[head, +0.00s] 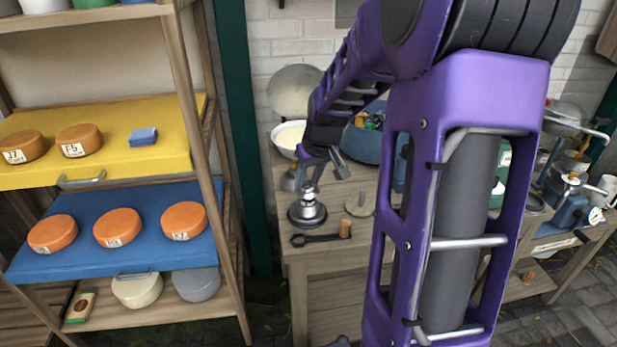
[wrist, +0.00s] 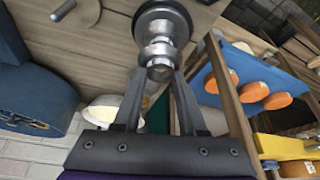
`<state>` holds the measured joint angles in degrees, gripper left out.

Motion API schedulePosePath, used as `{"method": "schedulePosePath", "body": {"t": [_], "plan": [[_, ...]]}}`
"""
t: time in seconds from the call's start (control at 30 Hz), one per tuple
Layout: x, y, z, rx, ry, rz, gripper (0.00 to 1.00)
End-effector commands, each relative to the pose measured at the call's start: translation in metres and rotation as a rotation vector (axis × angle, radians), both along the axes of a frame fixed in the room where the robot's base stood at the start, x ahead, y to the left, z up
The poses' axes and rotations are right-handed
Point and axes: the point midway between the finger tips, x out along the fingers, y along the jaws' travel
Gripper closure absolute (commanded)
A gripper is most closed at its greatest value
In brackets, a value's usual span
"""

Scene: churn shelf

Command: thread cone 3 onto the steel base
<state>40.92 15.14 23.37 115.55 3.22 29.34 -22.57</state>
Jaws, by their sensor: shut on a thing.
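The steel base (head: 307,216) is a round silver and dark piece standing upright on the wooden workbench, with stepped metal parts above it. It also shows at the top of the wrist view (wrist: 163,18). My gripper (head: 310,178) is right above it, pointing down. In the wrist view my gripper (wrist: 157,74) is shut on a small shiny steel piece, which I take to be cone 3 (wrist: 159,70). The held piece lines up with the base's middle. I cannot tell whether it is around the base's post or just above it.
A dark spanner (head: 318,239) lies in front of the base, and a pale disc with a wooden peg (head: 360,204) is to its right. A bowl of cream (head: 288,137) and a blue basin (head: 370,145) stand behind. Left is a shelf unit with orange cheeses (head: 117,228).

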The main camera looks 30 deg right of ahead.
Motion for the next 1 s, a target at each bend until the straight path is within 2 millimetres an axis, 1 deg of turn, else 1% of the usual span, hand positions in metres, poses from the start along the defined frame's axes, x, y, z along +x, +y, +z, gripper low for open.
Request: {"method": "schedulePosePath", "body": {"t": [0.57,1.0], "plan": [[0.000,0.000,-0.002,0.000,0.000,-0.001,1.00],[0.000,-0.001,-0.013,-0.001,0.000,-0.001,1.00]]}}
